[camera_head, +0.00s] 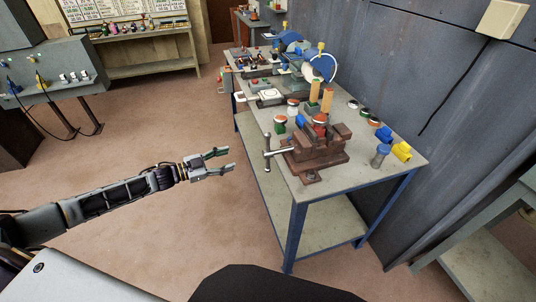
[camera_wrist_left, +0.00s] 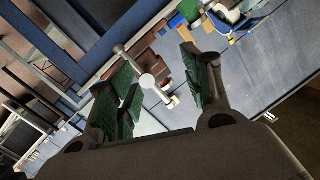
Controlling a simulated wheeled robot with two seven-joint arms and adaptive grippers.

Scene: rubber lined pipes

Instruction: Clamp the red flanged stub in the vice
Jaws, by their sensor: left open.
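A brown bench vice (camera_head: 318,155) stands near the front end of the workbench. The red flanged stub (camera_head: 320,119) sits upright at the vice jaws; I cannot tell whether the jaws press on it. The vice's metal handle bar (camera_head: 267,152) hangs on the vice's left side. My left gripper (camera_head: 230,159) is open and empty, left of the handle and apart from it, beyond the bench edge. In the left wrist view, the handle's round end (camera_wrist_left: 146,81) shows between the open green-padded fingers (camera_wrist_left: 156,72), farther off. My right gripper is not in view.
Open floor (camera_head: 150,235) lies left of the bench.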

